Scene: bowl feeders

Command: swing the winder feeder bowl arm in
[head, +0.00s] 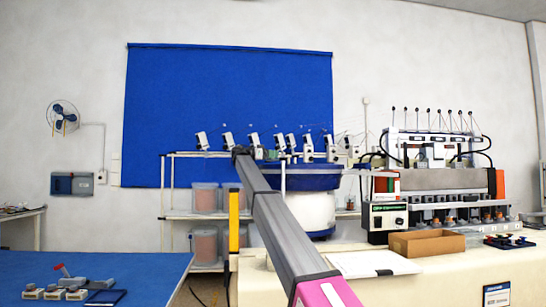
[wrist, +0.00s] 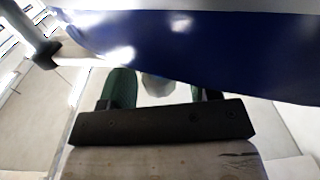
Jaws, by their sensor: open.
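The winder feeder bowl (head: 315,181) is a wide blue bowl on a white round base in the middle of the head view. Its blue side (wrist: 200,45) fills the top of the wrist view. My gripper (head: 278,155) is small at the end of my grey arm, by the bowl's left rim. In the wrist view my gripper (wrist: 165,92) has two green fingers spread apart. A pale grey rounded piece (wrist: 158,90) shows between them, and I cannot tell whether they touch it. A pale bar with a dark collar (wrist: 47,52) is at the left; I cannot tell if it is the bowl arm.
A winding machine (head: 435,180) and a control box (head: 387,217) stand right of the bowl. A cardboard box (head: 427,243) lies on the cream bench. A yellow post (head: 234,220) and a shelf with bins (head: 205,198) are at the left. A blue-topped table (head: 140,270) is at lower left.

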